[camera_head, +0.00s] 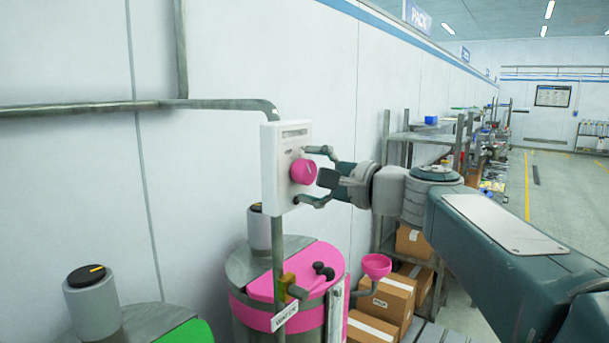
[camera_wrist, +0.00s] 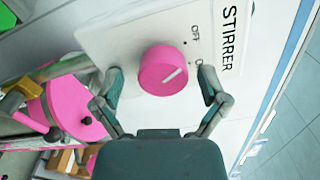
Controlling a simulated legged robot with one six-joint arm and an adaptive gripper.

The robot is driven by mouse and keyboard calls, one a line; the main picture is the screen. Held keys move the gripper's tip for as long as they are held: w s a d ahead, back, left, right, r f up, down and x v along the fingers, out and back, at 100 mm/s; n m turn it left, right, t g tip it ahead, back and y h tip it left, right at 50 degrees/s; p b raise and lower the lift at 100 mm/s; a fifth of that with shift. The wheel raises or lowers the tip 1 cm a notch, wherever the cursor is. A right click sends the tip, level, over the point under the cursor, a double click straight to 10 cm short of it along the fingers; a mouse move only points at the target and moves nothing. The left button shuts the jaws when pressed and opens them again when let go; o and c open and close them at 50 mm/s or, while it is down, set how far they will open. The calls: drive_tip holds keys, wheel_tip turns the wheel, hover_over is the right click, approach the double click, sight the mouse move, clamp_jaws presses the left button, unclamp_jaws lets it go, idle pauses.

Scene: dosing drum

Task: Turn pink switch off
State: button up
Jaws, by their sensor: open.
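The pink switch (camera_head: 303,171) is a round knob on the front of a white box (camera_head: 270,165) on the wall. In the wrist view the pink knob (camera_wrist: 155,72) has a white pointer line slanting to the upper right, toward a label starting with "O", partly hidden by a finger. An "OFF" label stands above that one, and "STIRRER" (camera_wrist: 230,40) is printed beside them. My gripper (camera_head: 307,176) is open in front of the box. Its fingers are either side of the knob, with gaps visible in the wrist view (camera_wrist: 161,84).
A pink-lidded drum (camera_head: 315,262) stands below the box, with a pink funnel (camera_head: 376,265) beside it. A grey pipe (camera_head: 90,108) runs along the wall to the box. Cardboard boxes (camera_head: 385,300) and shelving (camera_head: 420,138) stand behind my arm. Open floor lies far right.

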drive_tip(key=v, duration=1.1)
drive_tip(key=shift+s, duration=0.1)
drive_tip(key=s+a+f+n+g+h, duration=0.1)
drive_tip(key=s+f+n+g+h, duration=0.2)
drive_tip(key=f, duration=0.5)
drive_tip(key=s+a+f+n+g+h, duration=0.1)
drive_tip(key=s+f+h, duration=0.3)
drive_tip(key=f, duration=0.5)
drive_tip(key=s+d+f+n+g+h, duration=0.1)
drive_tip(key=s+d+f+n+h, duration=0.5)
drive_tip(key=s+f, duration=0.5)
drive_tip(key=shift+d+f+h, duration=0.6)
drive_tip(key=shift+d+f, duration=0.05)
drive_tip(key=shift+f, duration=0.7)
drive_tip(key=shift+s, duration=0.1)
